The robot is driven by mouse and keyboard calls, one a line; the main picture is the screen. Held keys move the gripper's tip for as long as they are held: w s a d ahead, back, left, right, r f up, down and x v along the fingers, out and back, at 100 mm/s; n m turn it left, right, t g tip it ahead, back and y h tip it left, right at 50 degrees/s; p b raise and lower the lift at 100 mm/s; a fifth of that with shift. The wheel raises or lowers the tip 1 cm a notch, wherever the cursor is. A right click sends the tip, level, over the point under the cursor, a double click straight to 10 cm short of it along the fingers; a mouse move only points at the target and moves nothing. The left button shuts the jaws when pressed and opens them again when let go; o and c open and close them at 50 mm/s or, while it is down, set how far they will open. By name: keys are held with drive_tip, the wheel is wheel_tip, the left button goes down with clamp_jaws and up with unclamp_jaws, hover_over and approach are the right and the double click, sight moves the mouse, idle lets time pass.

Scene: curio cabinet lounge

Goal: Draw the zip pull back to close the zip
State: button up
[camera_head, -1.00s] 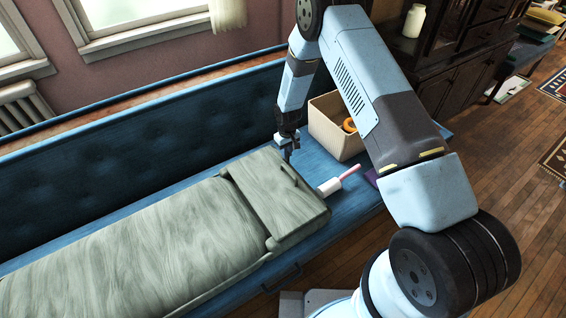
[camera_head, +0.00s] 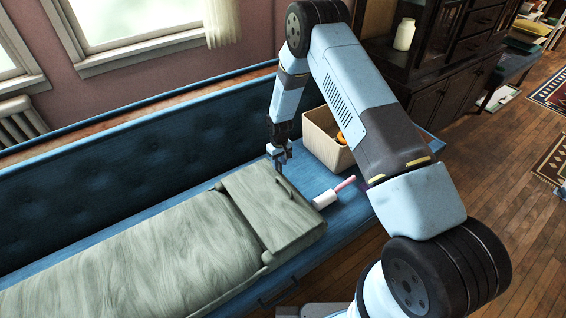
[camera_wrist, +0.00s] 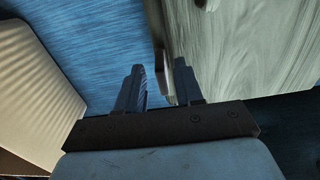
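A grey-green streaked soft bag (camera_head: 160,248) lies along the blue bench, with a raised block-like end (camera_head: 265,215) at its right. It also fills the upper right of the wrist view (camera_wrist: 250,45). A short dark strip (camera_head: 286,184) lies on top of that end; I cannot tell whether it is the zip pull. My gripper (camera_head: 279,164) points down at the far edge of this end. In the wrist view my gripper (camera_wrist: 160,84) has its two fingers apart, with the bag's edge and blue bench showing between and beyond them. No zip pull shows clearly between them.
A white roller-like thing with a pink handle (camera_head: 335,192) lies beside the bag. The bench's tufted back (camera_head: 120,150) rises behind.

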drive_tip(key=shift+r, duration=0.15)
wheel_tip(320, 180, up, 13)
drive_tip(key=shift+r, duration=0.2)
idle(0.3)
wheel_tip(320, 180, down, 15)
drive_tip(key=shift+a+r, duration=0.1)
idle(1.2)
clamp_jaws()
